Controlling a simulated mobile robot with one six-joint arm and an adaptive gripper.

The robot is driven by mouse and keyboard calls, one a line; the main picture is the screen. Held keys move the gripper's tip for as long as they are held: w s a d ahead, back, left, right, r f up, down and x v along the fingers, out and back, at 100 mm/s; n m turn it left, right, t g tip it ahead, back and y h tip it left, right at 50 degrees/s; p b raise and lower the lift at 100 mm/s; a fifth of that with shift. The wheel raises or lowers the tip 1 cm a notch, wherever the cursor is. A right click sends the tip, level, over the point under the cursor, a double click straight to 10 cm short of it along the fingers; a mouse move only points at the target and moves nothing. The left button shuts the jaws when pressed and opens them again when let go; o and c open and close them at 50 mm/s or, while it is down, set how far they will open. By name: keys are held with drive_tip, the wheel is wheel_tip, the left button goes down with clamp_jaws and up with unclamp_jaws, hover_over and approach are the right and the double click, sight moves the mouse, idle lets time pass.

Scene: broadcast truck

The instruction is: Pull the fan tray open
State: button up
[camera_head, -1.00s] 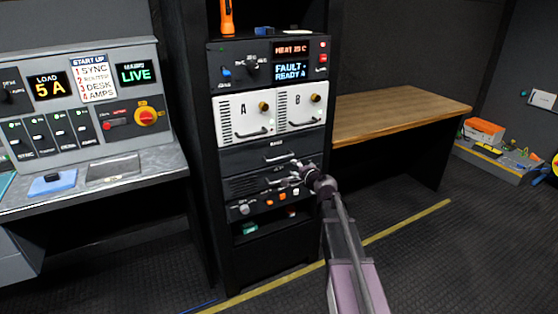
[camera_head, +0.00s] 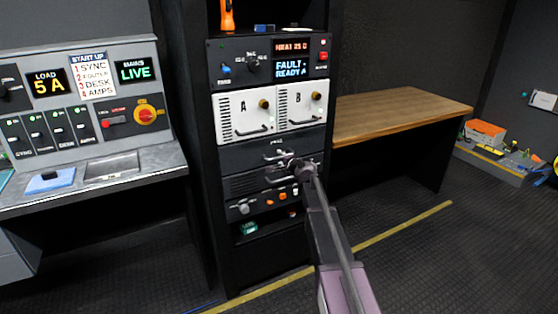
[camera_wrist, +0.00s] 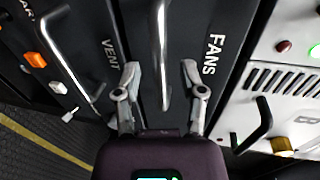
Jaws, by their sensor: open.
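The fan tray (camera_head: 238,153) is a dark front panel in the rack, below the white A and B units, and it looks flush with the rack. In the wrist view its FANS label (camera_wrist: 213,55) and its metal bar handle (camera_wrist: 160,40) show. My gripper (camera_head: 273,166) is at the tray front in the head view, hiding part of the handle. In the wrist view my gripper (camera_wrist: 160,78) is open, with one finger on each side of the handle. Whether either finger touches the bar I cannot tell.
The VENT panel (camera_wrist: 95,35) with its own bar handle (camera_wrist: 63,52) lies directly below the fan tray. White units (camera_head: 270,114) with handles sit above. A control desk (camera_head: 100,185) stands left and a wooden bench (camera_head: 400,108) right. The floor before the rack is clear.

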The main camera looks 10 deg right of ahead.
drive_tip(key=shift+x, duration=0.9)
drive_tip(key=shift+c, duration=0.2)
clamp_jaws()
